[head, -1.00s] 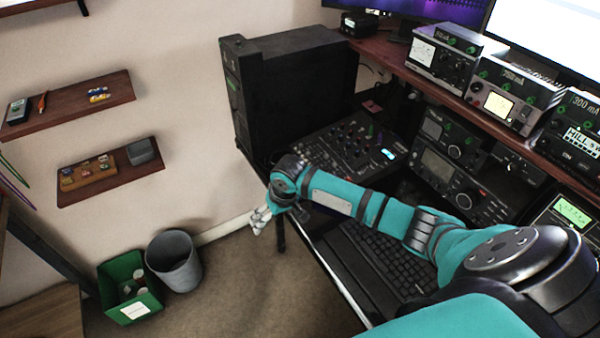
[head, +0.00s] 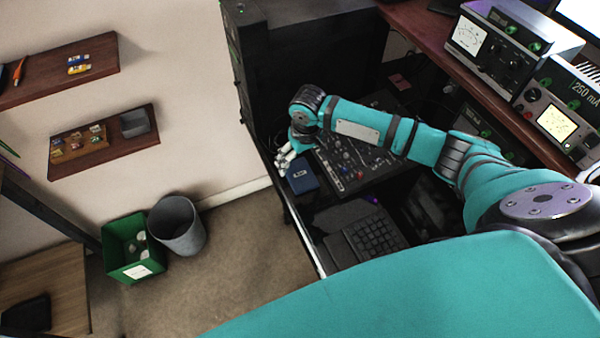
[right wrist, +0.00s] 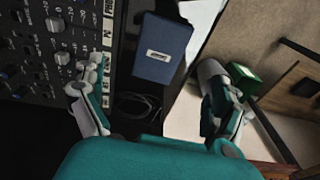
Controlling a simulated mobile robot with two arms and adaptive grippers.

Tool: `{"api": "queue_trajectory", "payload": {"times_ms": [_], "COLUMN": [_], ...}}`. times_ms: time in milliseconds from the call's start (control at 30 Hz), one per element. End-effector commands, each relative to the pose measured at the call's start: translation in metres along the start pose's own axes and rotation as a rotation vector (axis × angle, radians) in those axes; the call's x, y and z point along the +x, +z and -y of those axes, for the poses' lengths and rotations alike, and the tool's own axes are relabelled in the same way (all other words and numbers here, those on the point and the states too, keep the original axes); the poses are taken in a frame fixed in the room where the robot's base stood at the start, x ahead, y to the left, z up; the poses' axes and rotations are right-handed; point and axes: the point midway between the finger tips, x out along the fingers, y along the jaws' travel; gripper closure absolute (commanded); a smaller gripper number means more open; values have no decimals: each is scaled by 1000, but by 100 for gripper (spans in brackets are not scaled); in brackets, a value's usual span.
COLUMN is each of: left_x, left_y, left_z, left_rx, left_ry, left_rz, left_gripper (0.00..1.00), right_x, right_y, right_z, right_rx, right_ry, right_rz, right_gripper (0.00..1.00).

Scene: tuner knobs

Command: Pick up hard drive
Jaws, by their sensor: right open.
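The hard drive is a small dark blue box (head: 302,176) with a pale label, lying at the desk's left edge beside the mixer. In the right wrist view the hard drive (right wrist: 163,50) is ahead of my gripper, near the top. My right gripper (head: 284,160) is at the hard drive's upper left in the head view. In the right wrist view its fingers (right wrist: 150,78) are spread wide and empty, one to each side of the drive's line. My left gripper is not in view.
The mixer (head: 350,165) lies right beside the drive, with a black computer tower (head: 310,60) behind. A keyboard (head: 368,238) is nearer on the desk. A black cable (right wrist: 135,105) lies near the drive. A grey bin (head: 178,228) and green box (head: 128,255) stand on the floor.

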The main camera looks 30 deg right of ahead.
Motion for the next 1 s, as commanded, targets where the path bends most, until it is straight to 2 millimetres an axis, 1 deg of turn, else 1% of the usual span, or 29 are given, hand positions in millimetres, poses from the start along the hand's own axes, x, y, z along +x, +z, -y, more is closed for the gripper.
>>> {"api": "queue_trajectory", "payload": {"times_ms": [33, 100, 200, 300, 367, 467, 600, 700, 800, 967, 1000], "left_x": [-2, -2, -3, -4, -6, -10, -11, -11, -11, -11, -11], "left_y": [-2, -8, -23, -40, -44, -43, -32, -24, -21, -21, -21], "left_z": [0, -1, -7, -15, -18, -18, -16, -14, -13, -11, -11], "left_rx": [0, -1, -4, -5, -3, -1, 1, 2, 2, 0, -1], "left_ry": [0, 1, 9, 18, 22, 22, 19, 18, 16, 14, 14], "left_rz": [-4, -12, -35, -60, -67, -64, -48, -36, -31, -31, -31], "left_gripper": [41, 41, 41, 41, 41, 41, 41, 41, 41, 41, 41], "right_x": [9, 20, 30, 35, 39, 52, 74, 83, 86, 86, 86], "right_y": [0, 0, 0, 0, 0, -1, -1, -2, -2, -2, -2], "right_z": [0, 0, 0, 0, 0, 2, 2, 2, 2, 2, 2], "right_rx": [1, 0, 0, -1, 0, 0, 0, 0, -1, -1, -1], "right_ry": [1, 2, 1, 1, 2, 1, 1, 1, 1, 1, 1], "right_rz": [2, 1, -1, -1, 0, 1, 1, -1, -1, -1, -1], "right_gripper": [0, 0, 0, 0, 0, 0, 0, 0, 0, 0, 4]}}
